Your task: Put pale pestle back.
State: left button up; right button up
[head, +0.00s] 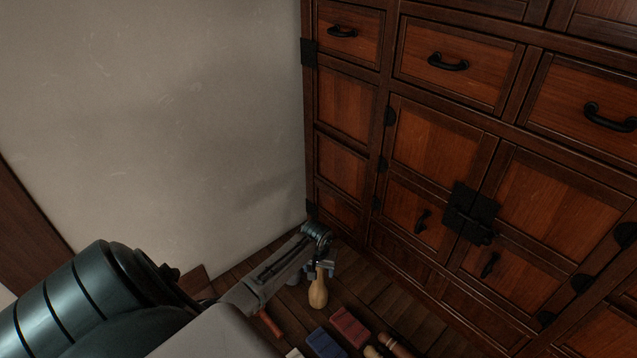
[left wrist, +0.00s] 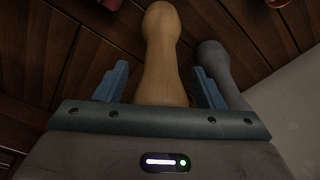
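The pale pestle (head: 318,292) is a tan, round-ended wooden piece low in the head view, by the floor near the cabinet's foot. My left gripper (head: 320,268) is at its narrower upper part. In the left wrist view the pale pestle (left wrist: 162,50) lies between the two blue fingers of my left gripper (left wrist: 160,75), with a visible gap on each side, so the fingers look open around it. A grey pestle-like piece (left wrist: 215,65) is just beyond the right finger. My right gripper is in neither view.
A large wooden cabinet (head: 440,150) with black handles fills the right; its drawers and doors are shut. A plain wall (head: 180,120) is on the left. A red block (head: 350,327), a blue block (head: 325,343) and a wooden rod (head: 396,346) are near the bottom edge.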

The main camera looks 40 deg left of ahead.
pick_arm(q)
jog(key=shift+r, duration=0.1)
jog(key=r, duration=0.4)
jog(key=s+r, duration=0.1)
jog(key=r, duration=0.7)
jog(key=shift+s+d, duration=0.15)
jog(key=shift+d, duration=0.2)
